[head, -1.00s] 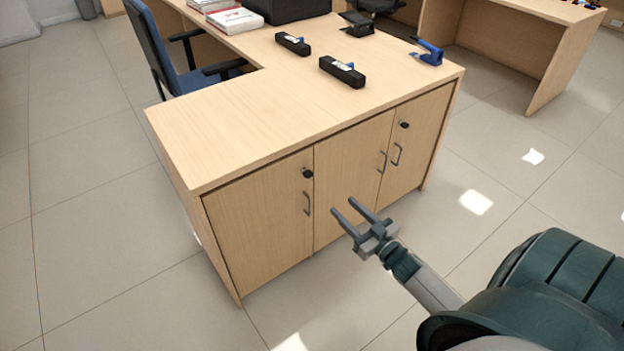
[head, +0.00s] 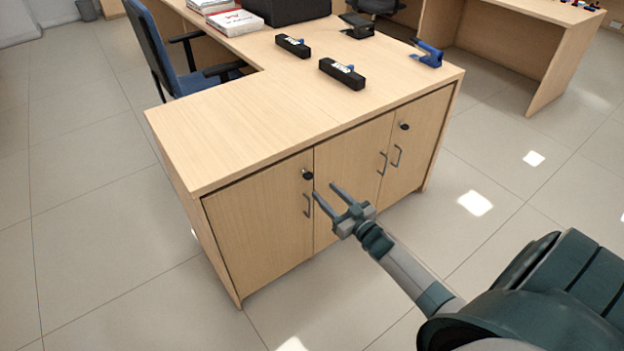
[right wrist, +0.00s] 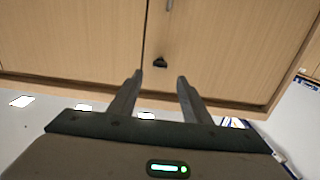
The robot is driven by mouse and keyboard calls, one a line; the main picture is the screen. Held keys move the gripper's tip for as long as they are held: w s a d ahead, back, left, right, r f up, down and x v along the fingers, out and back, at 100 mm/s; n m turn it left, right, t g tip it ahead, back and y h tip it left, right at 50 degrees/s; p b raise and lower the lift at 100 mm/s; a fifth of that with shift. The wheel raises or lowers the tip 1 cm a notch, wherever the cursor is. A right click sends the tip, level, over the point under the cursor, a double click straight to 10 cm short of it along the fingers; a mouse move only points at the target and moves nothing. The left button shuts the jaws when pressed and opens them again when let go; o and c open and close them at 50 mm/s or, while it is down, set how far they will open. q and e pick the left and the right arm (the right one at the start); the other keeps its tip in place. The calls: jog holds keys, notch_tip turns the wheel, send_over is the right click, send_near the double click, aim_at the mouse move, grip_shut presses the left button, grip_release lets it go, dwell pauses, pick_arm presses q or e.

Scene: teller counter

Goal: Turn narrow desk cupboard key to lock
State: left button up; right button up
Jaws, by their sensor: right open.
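The narrow cupboard is the single left door (head: 255,225) of the desk front, and it looks closed. Its dark lock with key (head: 307,174) sits near the door's upper right corner, above a grey bar handle (head: 307,204). My right gripper (head: 325,190) is open and empty, just in front of the desk front, slightly right of and below the lock in the head view. In the right wrist view the small dark key (right wrist: 160,62) shows between and beyond the open fingertips, apart from them. The key's exact angle is too small to tell. My left gripper is out of view.
A double-door cupboard with a second lock (head: 404,126) and two handles is to the right. The desktop (head: 230,125) overhangs the doors and carries black stamp-like boxes (head: 342,73) and a blue stapler-like object (head: 428,54). The floor in front is clear.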

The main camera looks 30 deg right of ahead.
aim_at(311, 178)
jog(key=w, duration=0.7)
jog(key=shift+w+a, duration=0.15)
jog(key=shift+w, duration=0.5)
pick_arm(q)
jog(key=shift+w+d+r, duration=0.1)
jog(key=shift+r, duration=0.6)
pick_arm(e)
jog(key=shift+w, duration=0.1)
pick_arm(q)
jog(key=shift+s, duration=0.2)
